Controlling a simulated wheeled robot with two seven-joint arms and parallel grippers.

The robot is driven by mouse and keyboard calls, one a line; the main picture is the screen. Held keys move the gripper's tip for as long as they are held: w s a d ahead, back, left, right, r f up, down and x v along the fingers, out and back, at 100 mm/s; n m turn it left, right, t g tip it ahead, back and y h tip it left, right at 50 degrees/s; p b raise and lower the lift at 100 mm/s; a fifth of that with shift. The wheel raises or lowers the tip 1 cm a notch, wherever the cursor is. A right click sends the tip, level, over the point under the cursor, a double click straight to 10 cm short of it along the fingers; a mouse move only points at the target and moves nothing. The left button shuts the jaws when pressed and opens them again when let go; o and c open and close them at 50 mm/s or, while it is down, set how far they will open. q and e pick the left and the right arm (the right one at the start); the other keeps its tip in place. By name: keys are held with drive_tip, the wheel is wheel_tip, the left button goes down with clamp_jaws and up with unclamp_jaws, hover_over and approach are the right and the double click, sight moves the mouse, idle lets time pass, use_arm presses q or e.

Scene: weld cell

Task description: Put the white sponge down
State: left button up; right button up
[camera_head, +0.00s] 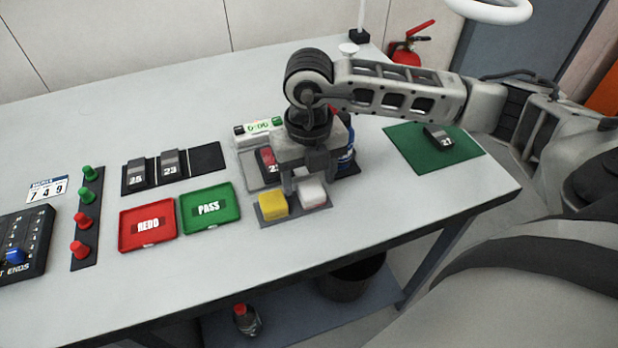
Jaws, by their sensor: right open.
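The white sponge (312,194) sits beside the yellow sponge (272,204) at the front edge of the table, on a small dark grey tray (296,214). My right gripper (309,177) points down right at the white sponge, its fingers open. I cannot tell whether the fingers touch the sponge. The gripper hides part of what stands behind it. My left gripper is not in view.
A red REDO tray (148,226) and a green PASS tray (209,208) lie to the left. A small display (259,127) and a blue item (348,160) stand close behind the gripper. A green mat (408,147) with a dark part numbered 27 (438,138) lies right.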

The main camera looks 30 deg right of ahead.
sight(309, 184)
wheel_tip(309, 184, up, 11)
drive_tip(key=shift+b, duration=0.4)
drive_tip(key=shift+f, duration=0.1)
